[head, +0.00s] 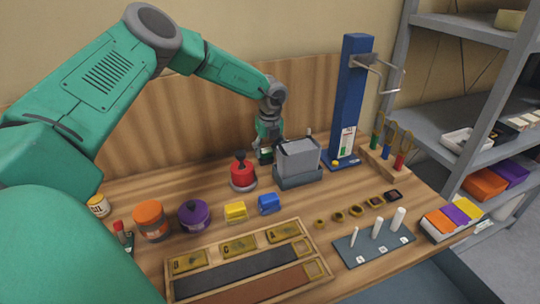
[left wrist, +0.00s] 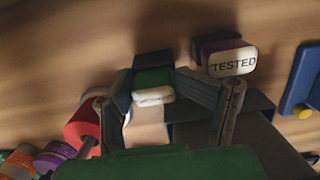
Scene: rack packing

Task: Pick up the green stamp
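The green stamp (left wrist: 153,79) shows in the left wrist view as a small block with a green band, a dark upper part and a pale end. My left gripper (left wrist: 150,88) has its fingertips on both sides of it, with no clear gap. In the head view my left gripper (head: 265,155) is low at the back of the bench, just left of the grey box; the stamp is mostly hidden there. A purple stamp with a white "TESTED" label (left wrist: 232,62) lies just right of the green one. My right gripper is not in view.
The grey box (head: 298,158) and a red pot with a black knob (head: 243,172) stand close to my left gripper. A blue post (head: 352,100) rises to the right. Orange and purple jars, yellow and blue blocks, and a wooden tray (head: 250,258) fill the front.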

